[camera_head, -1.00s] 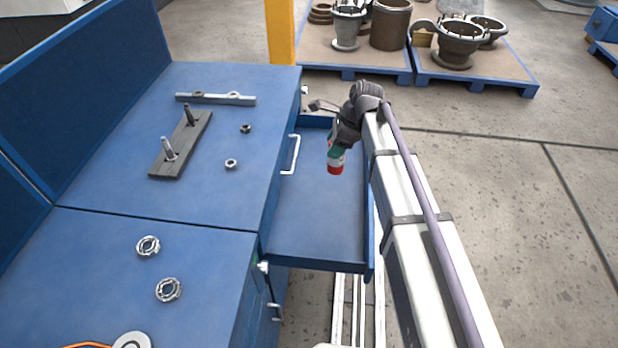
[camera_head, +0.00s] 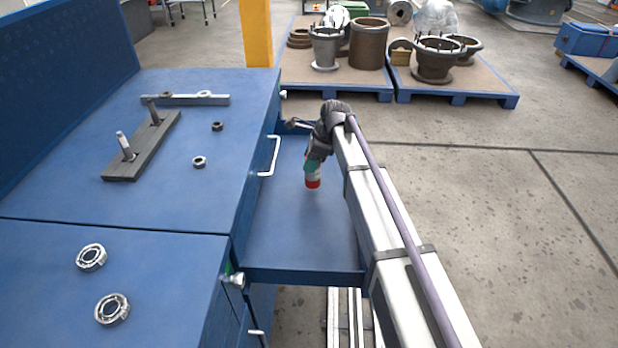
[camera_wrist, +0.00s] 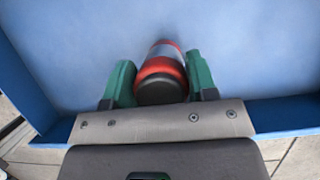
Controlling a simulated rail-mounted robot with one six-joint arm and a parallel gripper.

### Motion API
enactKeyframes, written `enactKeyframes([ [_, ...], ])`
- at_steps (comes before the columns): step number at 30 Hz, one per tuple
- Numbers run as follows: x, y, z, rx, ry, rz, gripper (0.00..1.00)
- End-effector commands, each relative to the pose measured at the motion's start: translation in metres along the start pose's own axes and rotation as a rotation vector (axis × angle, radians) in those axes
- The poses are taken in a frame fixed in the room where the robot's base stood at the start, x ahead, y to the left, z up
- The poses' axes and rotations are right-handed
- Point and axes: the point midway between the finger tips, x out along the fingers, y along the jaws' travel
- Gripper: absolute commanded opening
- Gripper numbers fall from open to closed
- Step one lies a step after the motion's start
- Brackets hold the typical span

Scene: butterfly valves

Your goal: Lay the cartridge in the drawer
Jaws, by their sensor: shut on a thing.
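The cartridge (camera_head: 313,180) is a small cylinder with a red end and a pale band. My gripper (camera_head: 312,166) has green fingers and is shut on it, over the open blue drawer (camera_head: 300,240). In the wrist view the cartridge (camera_wrist: 163,72) shows a dark cap, red rings and a grey band between the two green fingers of my gripper (camera_wrist: 162,80). The drawer floor (camera_wrist: 110,30) fills the view behind it. I cannot tell exactly how high the cartridge is above that floor.
The blue workbench (camera_head: 190,220) stands left of the drawer, with a white handle (camera_head: 272,156) near it. Two bearings (camera_head: 91,257) and a dark plate with pins (camera_head: 145,147) lie on the bench. Pallets with valve parts (camera_head: 340,93) stand behind. The drawer's front area is bare.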

Motion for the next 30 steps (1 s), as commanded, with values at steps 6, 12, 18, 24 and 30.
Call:
enactKeyframes([
  [6, 0.036, 0.000, -0.015, 0.000, 0.000, 0.000, 0.23],
  [12, 0.030, 0.000, -0.013, 0.000, 0.000, 0.000, 0.23],
  [18, 0.034, 0.000, -0.014, 0.000, 0.000, 0.000, 0.57],
  [24, 0.034, 0.000, -0.014, 0.000, 0.000, 0.000, 0.76],
  [30, 0.033, 0.000, -0.014, 0.000, 0.000, 0.000, 0.78],
])
